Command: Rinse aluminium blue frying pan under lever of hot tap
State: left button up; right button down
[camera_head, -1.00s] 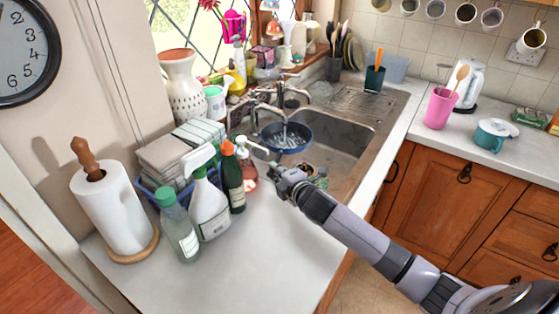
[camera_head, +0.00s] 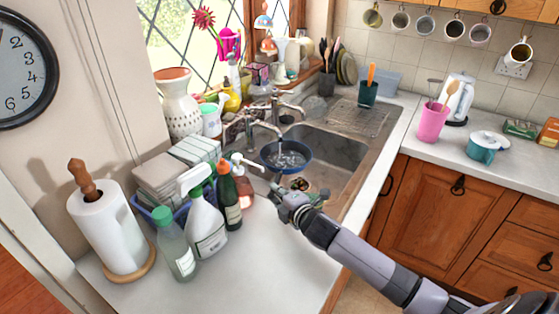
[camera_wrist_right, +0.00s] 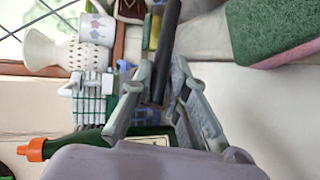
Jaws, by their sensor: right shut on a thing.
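The blue frying pan (camera_head: 298,166) is over the left part of the sink, beneath the taps (camera_head: 262,127). A pale patch that looks like water shows inside the pan. My right gripper (camera_head: 281,191) is at the sink's front edge, on the near side of the pan. In the right wrist view, its fingers (camera_wrist_right: 155,95) are shut around a dark handle (camera_wrist_right: 168,45); the pan's bowl is outside that view. Which tap lever is the hot one I cannot tell. My left gripper is not in view.
A soap bottle (camera_head: 243,185), a green bottle (camera_head: 229,200) and a white spray bottle (camera_head: 205,228) stand left of my right gripper. A green and pink sponge (camera_wrist_right: 270,30) shows in the right wrist view. The front counter (camera_head: 262,262) has free room.

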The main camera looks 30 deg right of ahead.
jog(key=shift+s+a+r+p, duration=0.1)
jog(key=shift+s+a+p, duration=0.2)
jog(key=shift+s, duration=0.6)
jog(key=shift+s+a+r+p, duration=0.1)
jog(key=shift+s+a+p, duration=0.15)
jog(key=shift+s, duration=0.7)
jog(key=shift+s+a+p, duration=0.25)
jog(key=shift+s+a, duration=0.05)
jog(key=shift+s, duration=0.6)
jog(key=s+a+r+p, duration=0.1)
jog(key=s+r+p, duration=0.3)
jog(key=p, duration=0.1)
jog(key=shift+s+a, duration=0.25)
jog(key=shift+s, duration=0.15)
